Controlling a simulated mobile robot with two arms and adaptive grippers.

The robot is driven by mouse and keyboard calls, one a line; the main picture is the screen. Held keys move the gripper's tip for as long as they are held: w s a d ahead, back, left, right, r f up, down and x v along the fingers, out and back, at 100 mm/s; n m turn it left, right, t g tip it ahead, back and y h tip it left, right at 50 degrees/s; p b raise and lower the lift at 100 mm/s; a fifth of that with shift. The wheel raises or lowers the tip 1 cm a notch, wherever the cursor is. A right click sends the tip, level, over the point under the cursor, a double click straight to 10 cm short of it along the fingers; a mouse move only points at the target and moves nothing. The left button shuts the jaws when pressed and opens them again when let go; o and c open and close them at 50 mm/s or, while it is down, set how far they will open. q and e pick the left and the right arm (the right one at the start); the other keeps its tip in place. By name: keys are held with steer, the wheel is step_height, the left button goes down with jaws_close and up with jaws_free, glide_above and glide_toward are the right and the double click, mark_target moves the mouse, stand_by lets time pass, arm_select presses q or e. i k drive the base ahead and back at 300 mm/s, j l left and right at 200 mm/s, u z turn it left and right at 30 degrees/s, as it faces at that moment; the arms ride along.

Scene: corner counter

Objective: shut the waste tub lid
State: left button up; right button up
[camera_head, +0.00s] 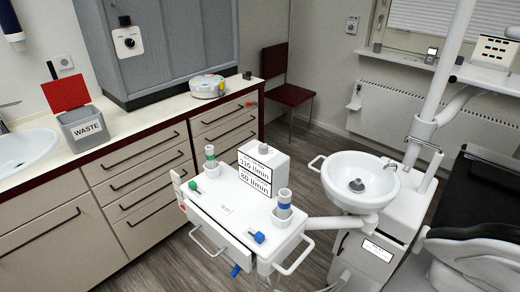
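The waste tub (72,118) is a small grey box with a white "WASTE" label, standing on the left counter beside the sink. Its red lid (66,93) is open, standing up at the back edge of the tub. A dark bar-shaped piece (51,70) sticks up at the lid's top left. Neither of my grippers shows in the head view.
A sink (22,146) lies left of the tub. A white instrument cart (230,208) stands in front of the drawers, next to a basin (358,172).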

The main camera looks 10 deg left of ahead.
mark_target(69, 93)
steer(key=i+j, duration=0.15)
steer(key=j, duration=0.15)
steer(key=i+j+z, duration=0.15)
steer(key=i+j, duration=0.1)
steer(key=j, duration=0.3)
steer(key=u, duration=1.5)
steer(key=j+z, duration=0.2)
steer(key=z, duration=0.45)
steer(key=i, duration=0.05)
